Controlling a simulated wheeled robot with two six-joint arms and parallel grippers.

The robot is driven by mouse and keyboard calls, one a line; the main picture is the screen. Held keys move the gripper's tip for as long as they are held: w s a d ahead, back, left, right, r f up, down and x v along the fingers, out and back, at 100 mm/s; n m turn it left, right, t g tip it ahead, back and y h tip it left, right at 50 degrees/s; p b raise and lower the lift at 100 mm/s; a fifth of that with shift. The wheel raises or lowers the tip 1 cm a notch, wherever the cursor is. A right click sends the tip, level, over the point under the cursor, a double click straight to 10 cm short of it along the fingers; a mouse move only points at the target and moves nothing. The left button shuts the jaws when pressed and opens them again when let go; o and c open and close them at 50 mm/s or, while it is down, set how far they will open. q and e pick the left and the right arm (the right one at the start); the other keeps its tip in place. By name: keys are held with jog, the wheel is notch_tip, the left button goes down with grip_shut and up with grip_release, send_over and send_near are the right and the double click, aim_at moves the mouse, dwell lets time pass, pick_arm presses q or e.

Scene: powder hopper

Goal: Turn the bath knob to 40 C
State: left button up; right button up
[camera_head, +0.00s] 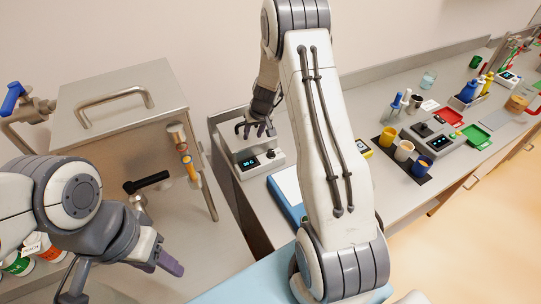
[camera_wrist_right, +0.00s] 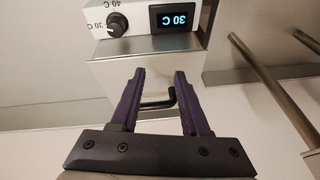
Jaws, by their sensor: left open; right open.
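The bath (camera_head: 262,163) is a white-fronted steel box at the near end of the bench. Its black knob (camera_head: 270,153) sits right of the small display (camera_head: 247,163). In the right wrist view the knob (camera_wrist_right: 117,24) has its white mark toward the 30 C label, with a 40 C label beside it, and the display (camera_wrist_right: 175,17) reads 30 C. My right gripper (camera_head: 257,130) is open above the bath. In its wrist view the fingers (camera_wrist_right: 159,76) are apart from the knob, with a black handle (camera_wrist_right: 160,103) beyond them. My left gripper (camera_head: 168,262) is open and empty at lower left.
A steel hopper box (camera_head: 130,120) with a black-handled valve (camera_head: 147,183) stands at left. Cups (camera_head: 404,150), bottles and another device (camera_head: 433,138) stand further along the bench.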

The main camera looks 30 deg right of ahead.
aim_at(271, 151)
jog(key=s+d+n+g+b, duration=0.2)
jog(key=d+n+g+b, duration=0.25)
jog(key=d+n, duration=0.2)
jog(key=shift+t+h, duration=0.25)
jog(key=shift+h, duration=0.05)
jog(key=f, duration=0.2)
jog(key=f+p, duration=0.1)
jog(key=f, duration=0.2)
jog(key=a+f+p, duration=0.1)
jog(key=f, duration=0.2)
jog(key=shift+s, duration=0.15)
jog(key=shift+d+f, duration=0.1)
jog(key=shift+f, duration=0.45)
pick_arm(q)
jog(key=f, duration=0.4)
jog(key=shift+s+f, duration=0.15)
jog(key=shift+s, duration=0.05)
pick_arm(e)
jog(key=shift+c, duration=0.3)
grip_shut()
